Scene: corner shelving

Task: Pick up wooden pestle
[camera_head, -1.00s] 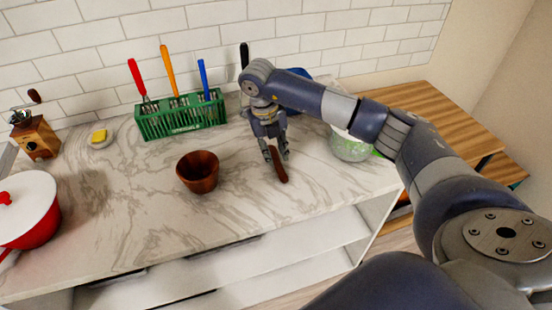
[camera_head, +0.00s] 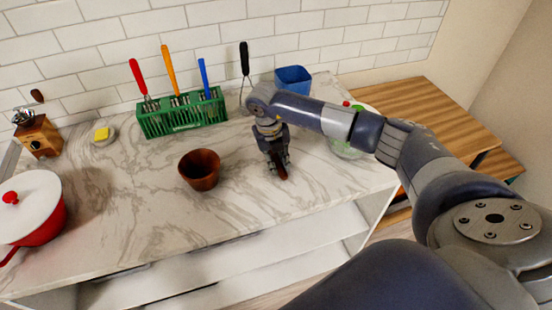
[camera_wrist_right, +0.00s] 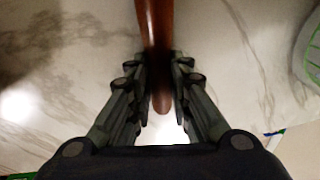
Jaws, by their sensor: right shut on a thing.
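The wooden pestle (camera_head: 282,173) is a reddish-brown rod at the marble counter, partly hidden by my right gripper in the head view. My right gripper (camera_head: 278,167) is low over the counter and shut on the pestle. In the right wrist view the pestle (camera_wrist_right: 155,30) runs up from between the two fingers (camera_wrist_right: 161,95), one on each side of it. I cannot tell whether the pestle touches the counter. My left gripper is not in view.
A wooden bowl (camera_head: 199,170) stands left of the gripper. A green rack (camera_head: 183,114) with several utensils and a blue container (camera_head: 293,79) are behind. A glass bowl (camera_head: 345,149) is to the right. A red pot (camera_head: 45,230) is at far left. The front counter is clear.

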